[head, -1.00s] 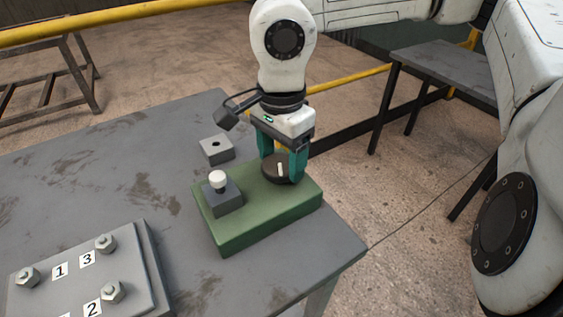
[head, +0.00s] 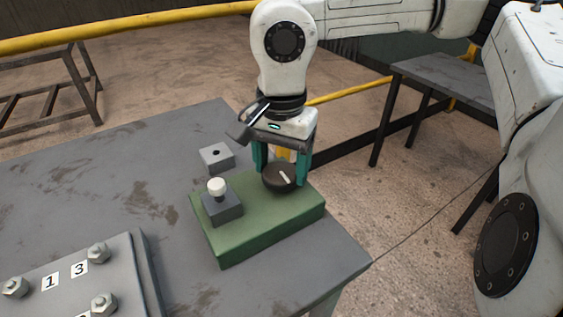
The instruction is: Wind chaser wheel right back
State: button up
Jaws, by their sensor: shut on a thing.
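The wheel is a dark round knob with a white mark (head: 279,179) on the back right part of a green block (head: 245,237). The white mark slants down to the right. My gripper (head: 281,176) points down from above, its teal fingers on either side of the wheel, shut on it. The lower fingertips are partly hidden by the wheel. On the same green block, left of the wheel, stands a small dark grey block (head: 222,210) with a white-topped peg (head: 216,186).
A grey block with a hole (head: 216,157) lies behind the green block. A grey plate with bolts and number labels (head: 115,262) is at the front left. The table's right edge is close to the green block. A yellow rail (head: 130,22) and a second table (head: 440,75) stand beyond.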

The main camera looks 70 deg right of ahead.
aim_at(282, 169)
jog(key=o, duration=1)
jog(key=shift+o, duration=0.2)
notch_tip(282, 169, up, 11)
jog(key=p, duration=0.1)
jog(key=shift+f, duration=0.1)
